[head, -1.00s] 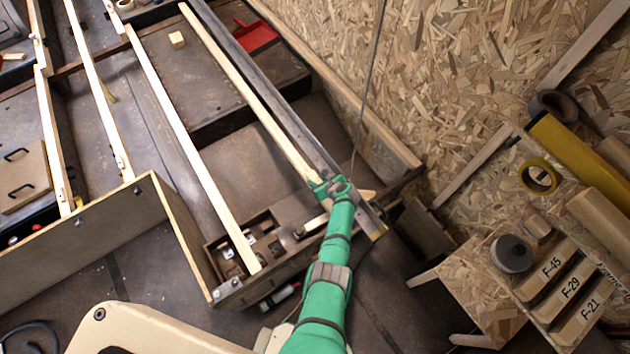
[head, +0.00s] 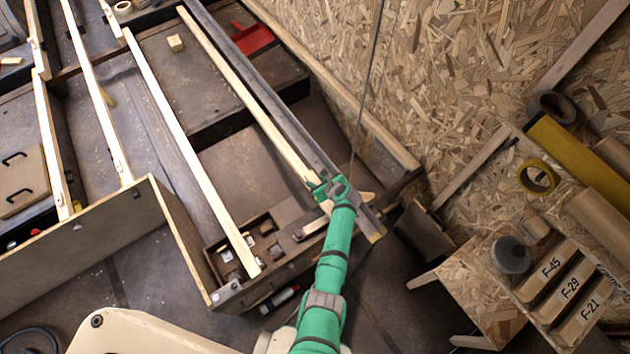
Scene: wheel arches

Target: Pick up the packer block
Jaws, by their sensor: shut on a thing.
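My gripper (head: 326,188), green like the arm behind it, is at the near end of the right-hand pale wooden rail (head: 250,97). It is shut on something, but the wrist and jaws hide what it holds. A small pale wooden block (head: 175,43), which may be the packer block, lies on the dark surface at the upper left, well apart from my gripper. A pale piece of wood (head: 367,197) shows just right of the gripper. I cannot tell whether the jaws touch it.
An OSB wall (head: 450,80) closes off the right. A low stand with labelled boxes (head: 560,285) and a yellow tape roll (head: 537,178) are at the right.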

